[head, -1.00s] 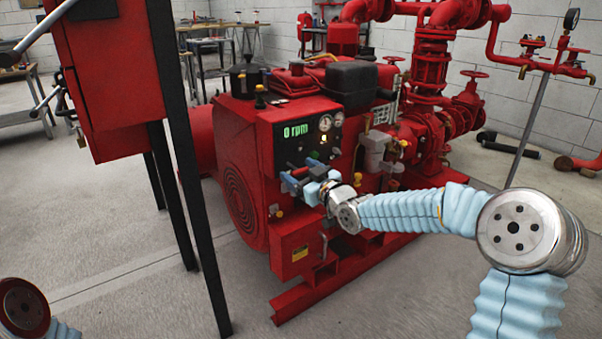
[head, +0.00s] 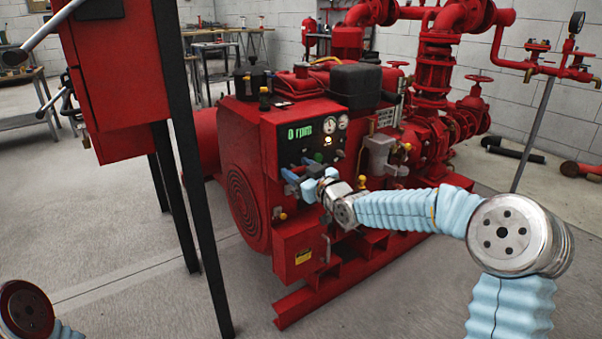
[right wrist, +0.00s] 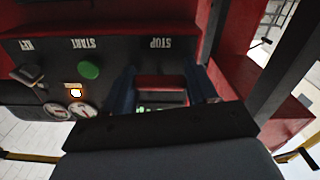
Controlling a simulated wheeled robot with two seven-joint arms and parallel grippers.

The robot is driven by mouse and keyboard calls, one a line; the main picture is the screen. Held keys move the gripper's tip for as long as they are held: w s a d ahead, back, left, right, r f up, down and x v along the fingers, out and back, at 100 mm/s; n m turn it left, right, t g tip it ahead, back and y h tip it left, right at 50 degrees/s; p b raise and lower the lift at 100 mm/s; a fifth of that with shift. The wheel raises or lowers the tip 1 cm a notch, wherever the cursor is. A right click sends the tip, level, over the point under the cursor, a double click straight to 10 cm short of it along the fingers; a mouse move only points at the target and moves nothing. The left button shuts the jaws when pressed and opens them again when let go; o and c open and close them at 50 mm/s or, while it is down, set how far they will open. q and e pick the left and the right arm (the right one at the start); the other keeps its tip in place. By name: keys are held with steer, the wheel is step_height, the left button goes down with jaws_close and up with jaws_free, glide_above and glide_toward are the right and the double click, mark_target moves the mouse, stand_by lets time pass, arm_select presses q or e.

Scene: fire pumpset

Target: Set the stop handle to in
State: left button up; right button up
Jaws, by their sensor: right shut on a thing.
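The stop handle (right wrist: 160,82) shows as a red bar under the STOP label, which appears upside down in the right wrist view. My right gripper (right wrist: 161,93) has its blue fingers on either side of the bar and is shut on it. In the head view my right gripper (head: 300,180) is at the front of the engine's control panel (head: 296,143), below the green "0 rpm" display. There the handle is hidden by the fingers. How far in or out the handle sits I cannot tell. My left gripper is not in view.
A red cabinet (head: 110,75) on black legs stands left of the engine. Open floor (head: 110,270) lies in front.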

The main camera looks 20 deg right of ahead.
steer(key=o, duration=1.4)
steer(key=shift+w, duration=0.1)
steer(key=shift+o, duration=0.2)
steer(key=v, duration=1.3)
steer(key=shift+s, duration=0.4)
steer(key=shift+d, duration=0.1)
steer(key=s+a+f+m+g+p, duration=0.2)
steer(key=f+g+p, duration=0.1)
steer(key=f, duration=0.5)
steer(key=s+a+f+m+g+h+p, duration=0.1)
steer(key=s+a+f+m+g+p, duration=0.15)
steer(key=f, duration=0.55)
steer(key=s+a+f+m+g+p, duration=0.1)
steer(key=s+a+f+g+p, duration=0.15)
steer(key=f, duration=0.55)
steer(key=s+a+f+m+g+p, duration=0.1)
steer(key=s+f+g, duration=0.3)
steer(key=s, duration=0.6)
steer(key=s+a+f+m+g+h+p, duration=0.1)
steer(key=s+a+f+g+p, duration=0.1)
steer(key=s+a+f+g, duration=0.2)
steer(key=s+f, duration=0.3)
steer(key=s, duration=0.3)
steer(key=shift+f, duration=0.3)
